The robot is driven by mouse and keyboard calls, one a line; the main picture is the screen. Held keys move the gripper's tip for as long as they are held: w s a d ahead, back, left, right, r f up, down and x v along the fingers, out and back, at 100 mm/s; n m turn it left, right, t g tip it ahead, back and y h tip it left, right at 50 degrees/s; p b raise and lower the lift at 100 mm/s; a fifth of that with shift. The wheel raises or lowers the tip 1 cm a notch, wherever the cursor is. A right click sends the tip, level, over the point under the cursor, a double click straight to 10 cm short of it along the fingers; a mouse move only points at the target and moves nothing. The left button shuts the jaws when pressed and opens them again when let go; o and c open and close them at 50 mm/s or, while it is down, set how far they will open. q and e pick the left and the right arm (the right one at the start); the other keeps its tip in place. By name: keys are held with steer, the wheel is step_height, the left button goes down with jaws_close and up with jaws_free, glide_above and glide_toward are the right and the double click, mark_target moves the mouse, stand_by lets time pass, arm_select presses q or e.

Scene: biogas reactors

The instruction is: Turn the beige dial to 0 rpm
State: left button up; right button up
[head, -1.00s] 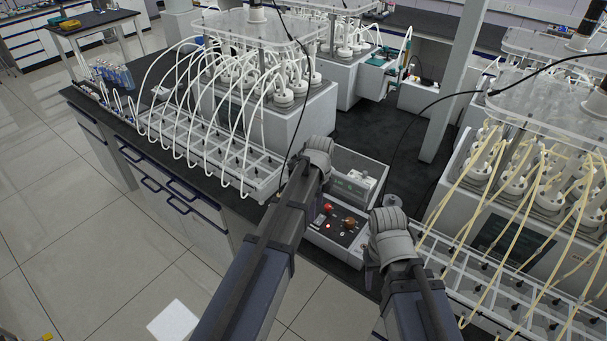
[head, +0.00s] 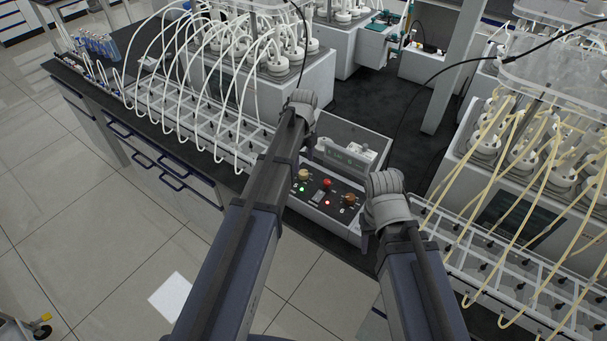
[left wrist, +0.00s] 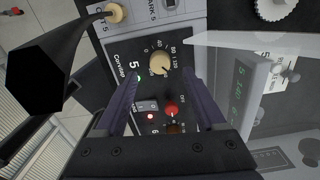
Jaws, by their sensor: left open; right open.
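The beige dial (head: 303,175) is the left one of three knobs on the dark panel of a white control box. In the left wrist view the dial (left wrist: 159,63) has a number scale around it; its exact setting is too small to read. My left gripper (left wrist: 161,77) is open, its fingers pointing toward the dial from either side and below it in the picture; I cannot tell whether they touch. In the head view its fingers are hidden. My right gripper (head: 367,242) is open and empty at the box's right end.
On the same panel are a red knob (head: 327,183), a brown knob (head: 349,198) and small lit lamps. A device with a green display (head: 347,152) stands behind. White-tubed racks (head: 190,125) stand left, yellow-tubed reactors (head: 545,160) right. Another beige knob (left wrist: 115,13) shows in the wrist view.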

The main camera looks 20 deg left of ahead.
mark_target(304, 172)
arm_select(q)
step_height(304, 172, down, 5)
steer(key=b, duration=0.4)
steer(key=shift+c, duration=0.4)
jaws_close()
